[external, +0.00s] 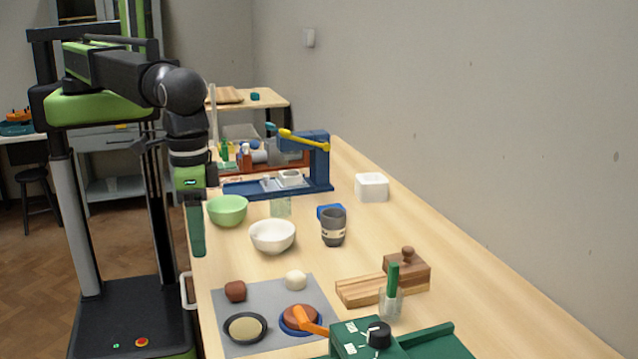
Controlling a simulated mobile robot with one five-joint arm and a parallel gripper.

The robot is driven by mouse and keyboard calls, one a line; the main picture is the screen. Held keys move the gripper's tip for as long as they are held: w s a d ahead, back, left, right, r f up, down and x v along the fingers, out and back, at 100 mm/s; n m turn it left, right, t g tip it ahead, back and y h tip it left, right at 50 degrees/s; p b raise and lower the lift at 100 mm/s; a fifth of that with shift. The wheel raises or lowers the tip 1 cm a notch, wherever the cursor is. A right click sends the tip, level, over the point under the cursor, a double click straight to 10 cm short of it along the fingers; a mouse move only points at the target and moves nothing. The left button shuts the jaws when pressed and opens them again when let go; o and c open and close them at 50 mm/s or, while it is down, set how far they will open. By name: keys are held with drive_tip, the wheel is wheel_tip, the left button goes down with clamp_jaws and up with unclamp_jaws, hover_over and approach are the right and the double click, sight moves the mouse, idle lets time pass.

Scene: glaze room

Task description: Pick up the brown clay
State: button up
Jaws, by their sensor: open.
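The brown clay (235,291) is a small reddish-brown lump on the left part of a grey mat (262,299) near the table's front left edge. My gripper (196,246) hangs pointing down at the left edge of the table, farther back than the clay and well apart from it. Its green fingers are seen side-on, and nothing shows between them. It is open.
A cream lump (295,280), a dark dish (246,328) and a blue dish with an orange-handled tool (301,318) share the mat. A white bowl (272,236) and a green bowl (228,209) stand behind it. A green device (375,340) is at the front.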

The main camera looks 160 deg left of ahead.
wheel_tip(320, 180, up, 4)
drive_tip(key=p, duration=0.2)
hover_over(234, 284)
drive_tip(key=shift+n, duration=0.4)
drive_tip(key=f+b, duration=1.3)
drive_tip(key=shift+a, duration=0.3)
drive_tip(key=f+b, duration=0.5)
drive_tip(key=shift+d+f, duration=0.1)
drive_tip(key=shift+d, duration=0.2)
drive_tip(key=shift+r, duration=0.2)
clamp_jaws()
